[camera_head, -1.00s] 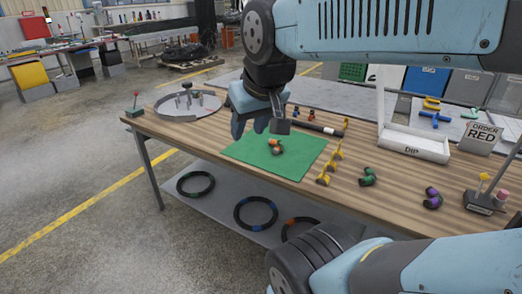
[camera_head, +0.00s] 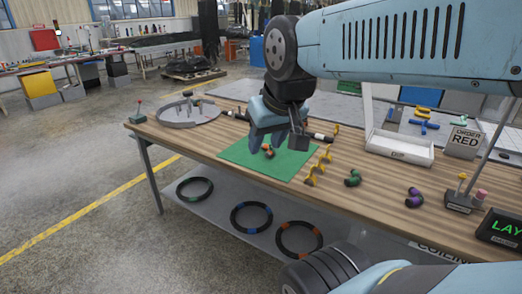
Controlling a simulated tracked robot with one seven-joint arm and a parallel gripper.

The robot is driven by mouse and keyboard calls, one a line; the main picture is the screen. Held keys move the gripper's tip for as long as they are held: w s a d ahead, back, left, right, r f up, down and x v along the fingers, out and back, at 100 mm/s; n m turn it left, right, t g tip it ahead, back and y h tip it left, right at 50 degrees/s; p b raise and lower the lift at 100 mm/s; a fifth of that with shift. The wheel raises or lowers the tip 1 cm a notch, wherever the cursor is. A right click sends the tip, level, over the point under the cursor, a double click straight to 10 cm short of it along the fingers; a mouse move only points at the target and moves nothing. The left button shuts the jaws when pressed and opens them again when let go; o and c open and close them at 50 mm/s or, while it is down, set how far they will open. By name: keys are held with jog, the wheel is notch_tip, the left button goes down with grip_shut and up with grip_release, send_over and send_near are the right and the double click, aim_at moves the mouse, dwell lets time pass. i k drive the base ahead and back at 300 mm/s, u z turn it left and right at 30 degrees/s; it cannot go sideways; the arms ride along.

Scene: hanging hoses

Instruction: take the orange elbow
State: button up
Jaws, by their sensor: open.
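The orange elbow (camera_head: 268,151), a small bent piece with orange and dark parts, lies on the green mat (camera_head: 235,155) on the wooden table. My gripper (camera_head: 277,147) points down over the mat with its fingers apart. In the picture the elbow shows between the fingertips, nearer the left one, and is partly covered by the gripper. I cannot tell how high the fingertips are above it. Nothing is seen held.
Several yellow pieces (camera_head: 318,168) stand right of the mat, then a green elbow (camera_head: 353,178) and a purple one (camera_head: 414,197). A white DIP tray (camera_head: 400,147) and an ORDER RED sign (camera_head: 464,142) are behind. A round grey tray (camera_head: 188,112) is at left.

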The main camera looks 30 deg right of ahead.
aim_at(269, 153)
jog(key=z, duration=0.05)
jog(key=i, duration=0.9)
jog(key=u, duration=0.1)
